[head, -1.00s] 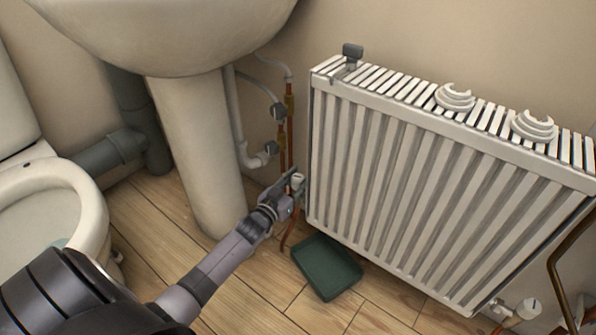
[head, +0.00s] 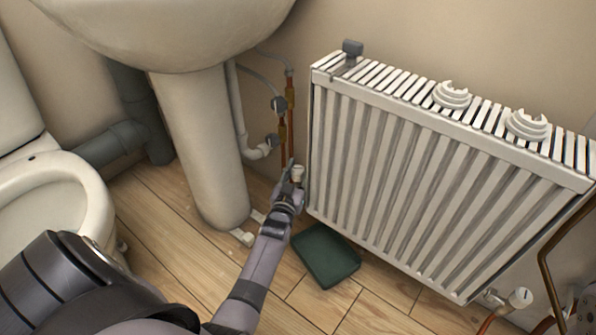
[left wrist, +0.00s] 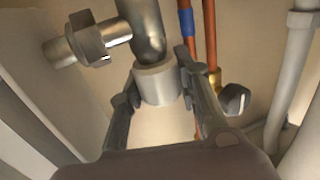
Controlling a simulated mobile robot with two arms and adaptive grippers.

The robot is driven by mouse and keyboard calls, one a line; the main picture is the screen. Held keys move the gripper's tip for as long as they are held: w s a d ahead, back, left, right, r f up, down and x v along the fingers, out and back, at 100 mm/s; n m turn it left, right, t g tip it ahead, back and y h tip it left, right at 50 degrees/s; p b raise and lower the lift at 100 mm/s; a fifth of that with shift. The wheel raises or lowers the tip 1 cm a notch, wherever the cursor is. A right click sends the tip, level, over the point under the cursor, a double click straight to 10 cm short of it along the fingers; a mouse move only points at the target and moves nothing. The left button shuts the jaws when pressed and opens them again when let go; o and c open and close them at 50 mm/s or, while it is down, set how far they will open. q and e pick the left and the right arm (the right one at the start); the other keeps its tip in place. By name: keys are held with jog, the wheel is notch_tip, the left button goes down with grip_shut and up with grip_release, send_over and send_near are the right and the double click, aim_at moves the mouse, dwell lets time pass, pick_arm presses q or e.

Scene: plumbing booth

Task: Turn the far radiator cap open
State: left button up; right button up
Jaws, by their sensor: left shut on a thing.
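The far radiator cap (head: 297,173) is a small white cap at the lower left corner of the white radiator (head: 400,195). It also shows in the left wrist view as a pale cylinder (left wrist: 157,86) on a grey metal valve elbow (left wrist: 144,30). My left gripper (head: 291,180) is at this cap. In the left wrist view its two fingers (left wrist: 160,82) stand on either side of the cap, shut on it. The palm side of the cap is clear of the gripper body. Whether the cap has turned cannot be told.
Copper pipes (head: 290,110) run up the wall just behind the cap. The basin pedestal (head: 203,150) stands to the left, with the toilet (head: 60,205) beyond. A dark green tray (head: 326,256) lies below the radiator. Another white cap (head: 521,298) is at the radiator's near end.

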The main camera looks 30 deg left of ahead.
aim_at(298, 168)
pick_arm(q)
jog(key=o, duration=1.2)
jog(key=shift+r, duration=0.15)
notch_tip(298, 168, up, 10)
jog(key=shift+f, duration=0.15)
